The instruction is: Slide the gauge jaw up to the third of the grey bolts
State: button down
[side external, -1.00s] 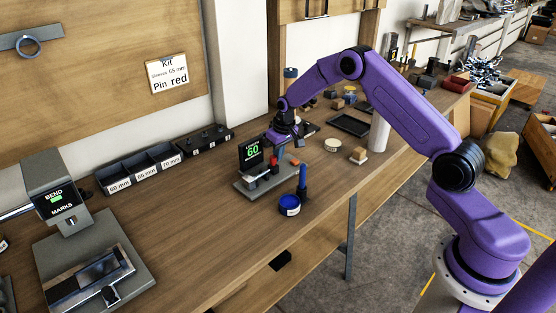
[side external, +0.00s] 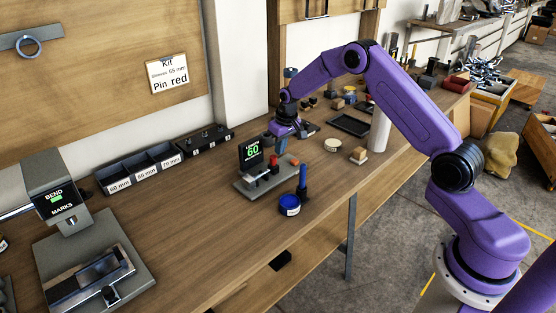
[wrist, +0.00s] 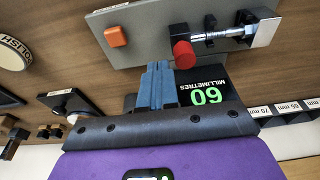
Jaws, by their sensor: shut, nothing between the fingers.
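The gauge is a grey base (side external: 262,180) on the bench with a black display (side external: 250,152) reading 60 in green. In the wrist view the display (wrist: 208,92) also reads 60 millimetres. A red knob (wrist: 183,54) sits on a black block, the likely gauge jaw (wrist: 180,35). A silver rod (wrist: 220,34) runs from that block to a bright end block (wrist: 264,30). An orange button (wrist: 116,36) is on the base. My gripper (wrist: 157,82) is shut and empty, beside the display and just short of the knob; in the side view (side external: 272,142) it is above and behind the gauge. I cannot identify the grey bolts clearly.
A blue-lidded tin (side external: 289,207) and a blue upright marker (side external: 302,182) stand close to the gauge's front. Labelled bins (side external: 145,168) and a black rack (side external: 205,141) line the wall. A bending station (side external: 90,262) is at left. The bench between is clear.

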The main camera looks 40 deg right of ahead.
notch_tip(320, 180, up, 6)
jog(key=shift+f, duration=0.15)
dwell(0.4)
jog(key=s+a+r+n+g, duration=0.1)
jog(key=s+a+r+n, duration=0.3)
jog(key=s+a, duration=0.6)
jog(key=s+a+r+n, duration=0.2)
jog(key=s+a+r, duration=0.4)
jog(key=s+a, duration=0.45)
jog(key=s+d+n, duration=0.3)
jog(key=s, duration=1)
jog(key=s+d+n+g, duration=0.1)
jog(key=s+d+n, duration=0.2)
jog(key=s, duration=1)
jog(key=shift+d+r+n, duration=0.15)
jog(key=shift+d+n, duration=0.05)
jog(key=shift+n, duration=0.1)
